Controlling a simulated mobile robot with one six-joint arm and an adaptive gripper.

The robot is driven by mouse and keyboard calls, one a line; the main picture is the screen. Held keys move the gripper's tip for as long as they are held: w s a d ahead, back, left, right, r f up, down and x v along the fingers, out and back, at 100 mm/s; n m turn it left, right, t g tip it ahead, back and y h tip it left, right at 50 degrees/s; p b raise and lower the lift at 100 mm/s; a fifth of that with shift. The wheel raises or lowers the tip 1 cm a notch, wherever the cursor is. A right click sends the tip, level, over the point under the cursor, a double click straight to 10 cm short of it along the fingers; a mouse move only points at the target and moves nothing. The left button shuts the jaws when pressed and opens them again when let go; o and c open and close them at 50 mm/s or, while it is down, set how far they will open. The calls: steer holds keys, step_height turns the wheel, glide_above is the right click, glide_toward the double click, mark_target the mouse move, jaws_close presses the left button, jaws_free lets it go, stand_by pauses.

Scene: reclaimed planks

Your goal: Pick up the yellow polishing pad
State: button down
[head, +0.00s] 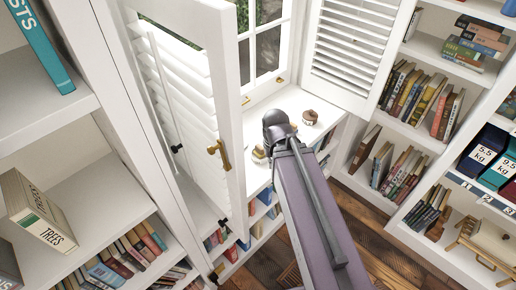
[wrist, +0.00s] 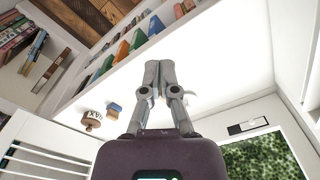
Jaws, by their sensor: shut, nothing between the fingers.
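My gripper (head: 270,155) is over the white window-sill shelf, seen from behind along my arm. In the wrist view its fingers (wrist: 160,72) are together, with nothing visible between them. A small tan-and-pale object (head: 260,156) shows at the left edge of my gripper on the shelf. Most of it is hidden, so I cannot tell whether it is the yellow polishing pad. No plainly yellow pad shows in the wrist view. A pale edge peeks out just right of the fingers there, too little to identify.
An open shutter door (head: 190,110) stands close on the left. Book-filled shelves (head: 425,100) are on the right.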

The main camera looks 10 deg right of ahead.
stand_by(0.4)
steer(key=c, duration=0.7)
jaws_free()
steer(key=shift+w, duration=0.3)
steer(key=o, duration=0.3)
steer(key=shift+w, duration=0.55)
steer(key=n+b, duration=0.1)
steer(key=n, duration=0.5)
glide_above(259, 146)
steer(key=shift+w+d+f, duration=0.1)
steer(key=shift+w+f, duration=0.05)
steer(key=shift+f, duration=0.45)
step_height(259, 146, down, 9)
steer(key=b, duration=0.8)
steer(key=shift+r+b, duration=0.2)
steer(key=shift+b, duration=0.2)
steer(key=shift+f, duration=0.1)
